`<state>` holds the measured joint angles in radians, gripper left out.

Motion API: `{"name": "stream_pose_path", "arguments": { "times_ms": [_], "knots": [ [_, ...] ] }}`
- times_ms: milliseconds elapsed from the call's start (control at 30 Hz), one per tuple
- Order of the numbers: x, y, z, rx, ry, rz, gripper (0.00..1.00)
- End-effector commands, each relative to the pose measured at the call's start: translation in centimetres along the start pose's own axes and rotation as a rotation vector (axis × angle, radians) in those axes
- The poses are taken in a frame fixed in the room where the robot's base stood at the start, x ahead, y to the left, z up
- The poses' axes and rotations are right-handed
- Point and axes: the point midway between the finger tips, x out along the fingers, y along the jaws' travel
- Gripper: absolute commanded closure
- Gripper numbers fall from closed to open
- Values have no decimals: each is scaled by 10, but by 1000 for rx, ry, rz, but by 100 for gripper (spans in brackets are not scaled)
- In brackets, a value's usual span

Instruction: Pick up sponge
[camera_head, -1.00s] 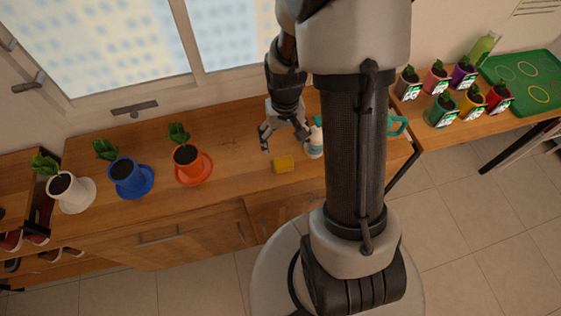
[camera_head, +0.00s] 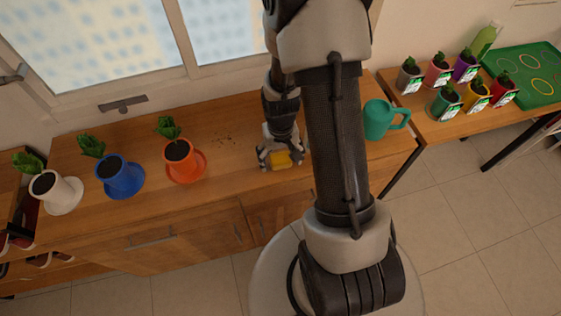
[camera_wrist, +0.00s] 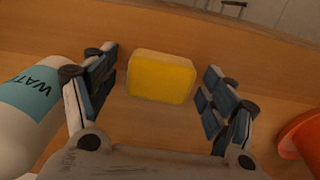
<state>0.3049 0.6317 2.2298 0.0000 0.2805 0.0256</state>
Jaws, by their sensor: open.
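The yellow sponge (camera_head: 281,160) sits on the wooden counter near its front edge. In the wrist view the sponge (camera_wrist: 161,77) lies between my two fingers, with clear gaps on both sides. My gripper (camera_head: 279,160) is open around it, pointing down at the counter. In the wrist view my gripper (camera_wrist: 162,92) shows both fingers apart and not touching the sponge.
A white bottle with a blue label (camera_wrist: 30,105) stands close to the left finger in the wrist view. The orange pot (camera_head: 181,161) is left of my gripper; blue (camera_head: 120,178) and white (camera_head: 55,192) pots stand further left. A teal watering can (camera_head: 380,119) is to the right.

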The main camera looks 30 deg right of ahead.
Motion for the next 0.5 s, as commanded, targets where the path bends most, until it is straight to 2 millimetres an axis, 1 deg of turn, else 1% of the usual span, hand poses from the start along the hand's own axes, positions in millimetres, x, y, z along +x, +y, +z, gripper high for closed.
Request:
{"name": "stream_pose_path", "arguments": {
  "times_ms": [133,500],
  "knots": [
    [-2,0,0,0,1,0,23],
    [-2,0,0,0,1,0,48]
  ]
}}
